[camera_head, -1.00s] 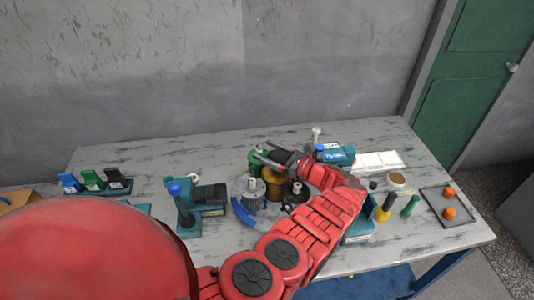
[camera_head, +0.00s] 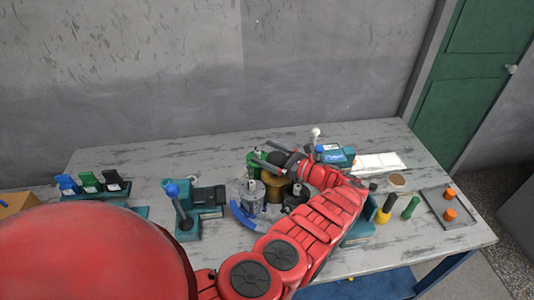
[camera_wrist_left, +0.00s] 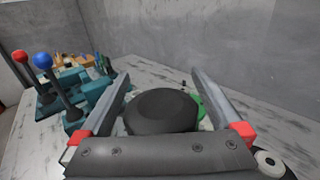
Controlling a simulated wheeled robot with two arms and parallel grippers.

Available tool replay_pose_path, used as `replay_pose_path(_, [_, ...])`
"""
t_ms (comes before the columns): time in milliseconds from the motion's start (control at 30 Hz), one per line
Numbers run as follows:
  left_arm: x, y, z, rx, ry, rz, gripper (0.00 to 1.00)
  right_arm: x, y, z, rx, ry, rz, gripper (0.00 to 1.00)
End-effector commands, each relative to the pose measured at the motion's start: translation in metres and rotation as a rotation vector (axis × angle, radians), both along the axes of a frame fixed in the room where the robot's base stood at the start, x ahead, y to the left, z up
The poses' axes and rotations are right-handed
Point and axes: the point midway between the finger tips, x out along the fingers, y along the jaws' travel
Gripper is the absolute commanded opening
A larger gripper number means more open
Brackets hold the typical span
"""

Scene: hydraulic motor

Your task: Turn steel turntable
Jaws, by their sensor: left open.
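The turntable group stands near the middle of the table in the head view. It carries a silver cylinder (camera_head: 252,197), a brown-gold cylinder (camera_head: 279,187), a green part (camera_head: 255,164) and a black part (camera_head: 294,197); a curved blue piece (camera_head: 241,216) lies at its front left edge. The turntable's own plate is mostly hidden. My left gripper (camera_head: 262,152) is open above the back of the group, near the green part. The left wrist view shows its two fingers spread (camera_wrist_left: 160,82), with a dark round piece below and between them and some green beyond. My right gripper is out of view.
A teal fixture with a blue-knobbed lever (camera_head: 184,208) stands left of the group. Blue, green and black holders (camera_head: 92,186) are at far left. Right are a teal box (camera_head: 335,155), yellow (camera_head: 384,212) and green (camera_head: 410,207) handles, and a tray (camera_head: 435,200) with orange pieces.

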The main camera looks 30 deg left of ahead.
Motion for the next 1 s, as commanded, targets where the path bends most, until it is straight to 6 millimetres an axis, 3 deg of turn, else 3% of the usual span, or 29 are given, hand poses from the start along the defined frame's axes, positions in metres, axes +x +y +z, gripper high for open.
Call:
replay_pose_path(167, [0.001, -0.013, -0.003, -0.002, 0.001, -0.002, 1.0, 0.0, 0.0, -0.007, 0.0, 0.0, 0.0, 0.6])
replay_pose_path(500, [0.004, -0.069, -0.004, -0.002, -0.003, -0.003, 1.0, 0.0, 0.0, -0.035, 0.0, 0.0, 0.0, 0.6])
replay_pose_path(767, [0.003, -0.075, 0.0, 0.0, -0.001, 0.0, 1.0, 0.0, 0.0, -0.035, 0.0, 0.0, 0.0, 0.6])
replay_pose_path(833, [0.003, -0.075, 0.0, 0.0, 0.0, 0.0, 0.93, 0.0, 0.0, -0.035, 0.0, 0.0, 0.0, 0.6])
replay_pose_path(1000, [0.003, -0.075, 0.0, 0.0, 0.0, -0.001, 0.62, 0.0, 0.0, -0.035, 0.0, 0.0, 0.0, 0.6])
